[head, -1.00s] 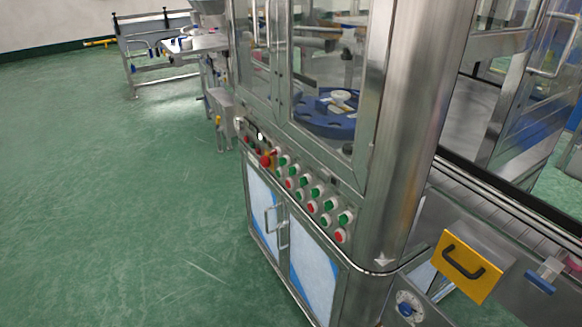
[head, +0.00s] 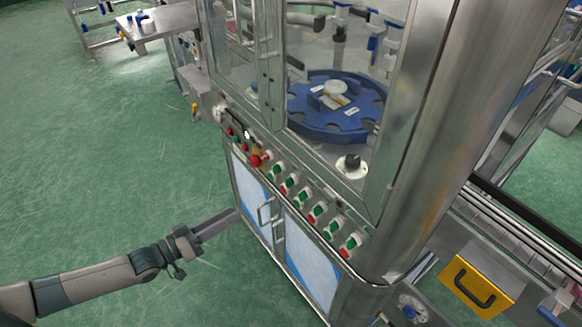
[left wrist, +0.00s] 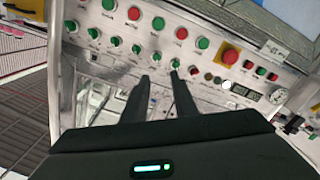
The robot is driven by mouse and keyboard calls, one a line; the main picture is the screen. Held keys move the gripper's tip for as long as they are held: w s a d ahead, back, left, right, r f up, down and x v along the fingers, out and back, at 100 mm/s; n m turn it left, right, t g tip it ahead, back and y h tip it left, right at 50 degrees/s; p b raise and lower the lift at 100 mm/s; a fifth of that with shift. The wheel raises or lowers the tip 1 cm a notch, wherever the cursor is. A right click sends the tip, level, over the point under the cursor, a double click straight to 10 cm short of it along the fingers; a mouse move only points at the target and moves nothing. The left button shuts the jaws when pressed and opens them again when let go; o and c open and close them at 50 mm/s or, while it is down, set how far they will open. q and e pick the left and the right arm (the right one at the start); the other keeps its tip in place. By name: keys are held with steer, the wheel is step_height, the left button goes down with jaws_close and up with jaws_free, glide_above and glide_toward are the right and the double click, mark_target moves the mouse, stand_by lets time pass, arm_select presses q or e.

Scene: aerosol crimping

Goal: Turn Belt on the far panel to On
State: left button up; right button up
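The control panel (head: 318,200) runs along the machine's front above the cabinet doors, with several red and green buttons and a red mushroom button (head: 255,160) at its far end. In the left wrist view the panel (left wrist: 120,25) shows a row of red and green buttons, a row of small green knobs (left wrist: 136,49) and the red mushroom button on yellow (left wrist: 230,56). Labels are too small to read, so I cannot tell which control is Belt. My left gripper (head: 238,214) is in front of the cabinet, below the panel. In the left wrist view its fingers (left wrist: 158,78) are apart and empty.
Cabinet doors with a metal handle (head: 265,211) are beside my left gripper. A blue turntable (head: 340,105) stands behind the machine's glass. A yellow plate with a black handle (head: 478,288) is at the lower right. Green floor at left is clear.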

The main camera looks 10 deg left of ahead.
arm_select(q)
steer(key=shift+d+r, duration=0.15)
steer(key=shift+r, duration=0.45)
steer(key=shift+w, duration=0.1)
steer(key=p, duration=0.5)
glide_toward(289, 182)
steer(key=x, duration=0.6)
steer(key=shift+w, duration=0.55)
jaws_close()
